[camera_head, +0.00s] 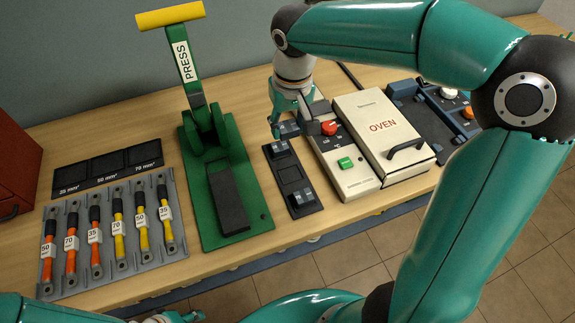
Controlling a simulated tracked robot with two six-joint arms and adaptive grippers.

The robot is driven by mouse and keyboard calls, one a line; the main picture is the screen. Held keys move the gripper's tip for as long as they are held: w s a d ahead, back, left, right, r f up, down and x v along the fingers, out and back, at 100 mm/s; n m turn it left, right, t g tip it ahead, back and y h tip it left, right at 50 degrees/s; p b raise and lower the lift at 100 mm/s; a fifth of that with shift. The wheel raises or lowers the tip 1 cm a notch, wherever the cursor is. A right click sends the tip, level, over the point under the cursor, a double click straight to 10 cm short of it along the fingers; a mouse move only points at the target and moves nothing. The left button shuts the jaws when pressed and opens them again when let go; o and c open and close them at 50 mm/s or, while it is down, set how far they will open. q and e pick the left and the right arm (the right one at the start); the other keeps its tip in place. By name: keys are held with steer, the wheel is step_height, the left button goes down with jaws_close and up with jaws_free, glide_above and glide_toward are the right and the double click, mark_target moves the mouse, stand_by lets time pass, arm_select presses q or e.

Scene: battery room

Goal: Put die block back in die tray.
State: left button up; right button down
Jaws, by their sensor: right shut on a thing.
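My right gripper (289,123) hangs over the far end of the die tray, pointing down. It is shut on a dark grey die block (289,130), partly covered by the fingers. The die tray (288,172) is a narrow black plate between the press and the oven. Other small grey die blocks sit at its far end (276,149) and near end (301,197), with a bare middle part between them. The held block appears just beyond the tray's far edge; its height above the table is hard to tell. My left gripper (176,317) barely shows at the bottom edge, its fingers unclear.
A green press (222,185) with a yellow-topped lever stands left of the tray. The white oven (382,125) and its control panel (335,150) stand close on the right. A red box (15,165) is far left.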

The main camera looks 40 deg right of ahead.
glide_above(290, 174)
steer(key=f, duration=1.1)
steer(key=shift+s, duration=0.25)
steer(key=shift+f, duration=2.25)
steer(key=c, duration=0.6)
jaws_free()
steer(key=shift+f, duration=0.1)
steer(key=r, duration=0.4)
steer(key=s+r, duration=0.1)
steer(key=r, duration=0.7)
steer(key=shift+s+a+r, duration=0.1)
steer(key=shift+s+a, duration=0.1)
steer(key=shift+a, duration=0.05)
